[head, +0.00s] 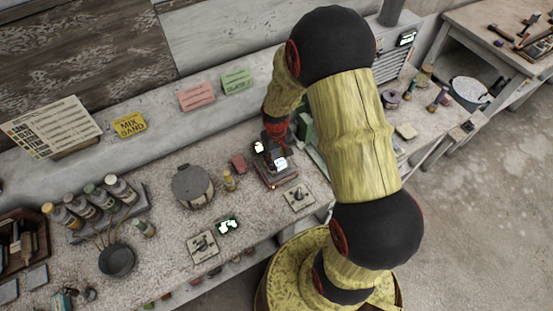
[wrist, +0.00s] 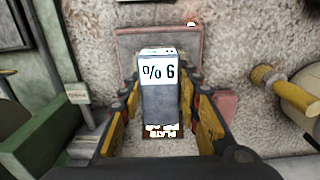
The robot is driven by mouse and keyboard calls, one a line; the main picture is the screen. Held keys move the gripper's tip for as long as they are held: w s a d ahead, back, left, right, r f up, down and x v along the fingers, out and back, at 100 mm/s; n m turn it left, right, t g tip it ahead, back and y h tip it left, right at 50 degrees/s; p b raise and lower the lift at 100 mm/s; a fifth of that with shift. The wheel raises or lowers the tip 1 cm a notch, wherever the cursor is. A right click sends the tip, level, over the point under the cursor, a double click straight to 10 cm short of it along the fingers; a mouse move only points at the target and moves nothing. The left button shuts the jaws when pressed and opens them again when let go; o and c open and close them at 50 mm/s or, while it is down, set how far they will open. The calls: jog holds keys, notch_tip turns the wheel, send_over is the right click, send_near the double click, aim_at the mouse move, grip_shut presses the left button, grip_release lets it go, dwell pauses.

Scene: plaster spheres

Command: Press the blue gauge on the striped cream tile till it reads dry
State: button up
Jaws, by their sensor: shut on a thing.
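My gripper (wrist: 165,105) is shut on a blue-grey gauge (wrist: 160,104), with a yellow-and-black finger on each side. Its white screen shows marks like "% 6" in the wrist view, which would be "9 %" if upside down. In the head view the gauge (head: 281,163) is over a dark reddish plate (head: 268,178), below my arm. The plate (wrist: 128,42) also shows in the wrist view; whether the gauge touches it is unclear. Pale tiles with dark markings lie at the front (head: 203,247) and right of it (head: 298,197); I cannot make out which is striped.
A round grey pot (head: 192,186) and a small yellow-topped bottle (head: 229,181) stand left of the plate. A small lit screen (head: 228,226) is near the front tile. Several bottles (head: 117,188) stand farther left. A green block (wrist: 45,140) is left of my gripper.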

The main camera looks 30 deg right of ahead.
dwell(0.4)
jog(key=shift+r+p, duration=2.45)
jog(key=shift+r, duration=1.05)
